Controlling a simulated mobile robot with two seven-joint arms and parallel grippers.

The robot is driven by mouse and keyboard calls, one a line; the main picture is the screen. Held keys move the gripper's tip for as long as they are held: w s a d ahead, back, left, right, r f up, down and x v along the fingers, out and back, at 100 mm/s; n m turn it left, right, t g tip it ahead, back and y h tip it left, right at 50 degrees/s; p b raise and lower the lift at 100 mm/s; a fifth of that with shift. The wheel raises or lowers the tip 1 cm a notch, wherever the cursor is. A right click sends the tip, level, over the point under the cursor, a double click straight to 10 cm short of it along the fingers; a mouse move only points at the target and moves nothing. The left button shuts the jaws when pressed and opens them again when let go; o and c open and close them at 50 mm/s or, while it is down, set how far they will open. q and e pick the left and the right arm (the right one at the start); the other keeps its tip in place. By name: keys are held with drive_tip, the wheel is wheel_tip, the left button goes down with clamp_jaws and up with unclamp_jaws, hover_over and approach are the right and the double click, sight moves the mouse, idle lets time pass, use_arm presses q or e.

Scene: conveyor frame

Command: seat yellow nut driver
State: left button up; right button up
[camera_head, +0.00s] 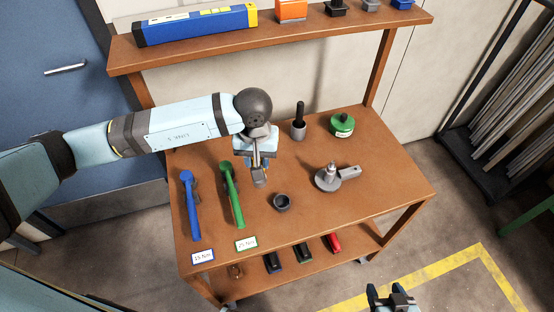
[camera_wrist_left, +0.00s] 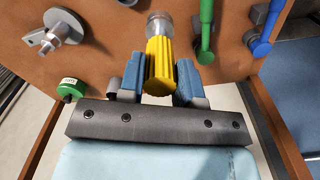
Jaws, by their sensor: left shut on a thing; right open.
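The yellow nut driver (camera_wrist_left: 158,66) shows in the left wrist view, its ribbed yellow handle between the blue fingers of my left gripper (camera_wrist_left: 157,80). A pale grey round part (camera_wrist_left: 160,24) shows beyond the handle; I cannot tell whether it belongs to the driver. In the head view, my left gripper (camera_head: 259,172) is over the middle of the table, and the yellow handle is hidden. A dark grey round cup (camera_head: 282,202) stands on the table just in front and to the right of that gripper. My right gripper (camera_head: 392,295) is open and empty, away from the table.
The wooden table (camera_head: 375,200) holds a blue wrench (camera_head: 190,205), a green wrench (camera_head: 233,195), a black-handled tool in a grey holder (camera_head: 299,122), a green container (camera_head: 342,125) and a grey flanged part (camera_head: 328,178). A shelf (camera_head: 300,35) runs above the back. The right front is clear.

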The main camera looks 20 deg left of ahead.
use_arm(q)
drive_tip(key=d+f+n+p, duration=0.1)
drive_tip(key=d+n, duration=0.1)
drive_tip(key=d, duration=0.4)
drive_tip(key=shift+d+f, duration=0.25)
drive_tip(key=shift+f, duration=0.15)
use_arm(e)
drive_tip(key=shift+a+r, duration=0.25)
drive_tip(key=shift+r, duration=0.95)
use_arm(q)
drive_tip(key=shift+w, duration=0.1)
use_arm(e)
drive_tip(key=shift+f, duration=0.15)
use_arm(q)
wheel_tip(320, 180, down, 4)
drive_tip(key=b, duration=0.5)
drive_tip(key=shift+f, duration=0.2)
use_arm(e)
wheel_tip(320, 180, down, 5)
drive_tip(key=shift+a, duration=0.15)
drive_tip(key=shift+f, duration=0.1)
use_arm(q)
drive_tip(key=shift+b, duration=0.4)
use_arm(e)
drive_tip(key=shift+f, duration=0.3)
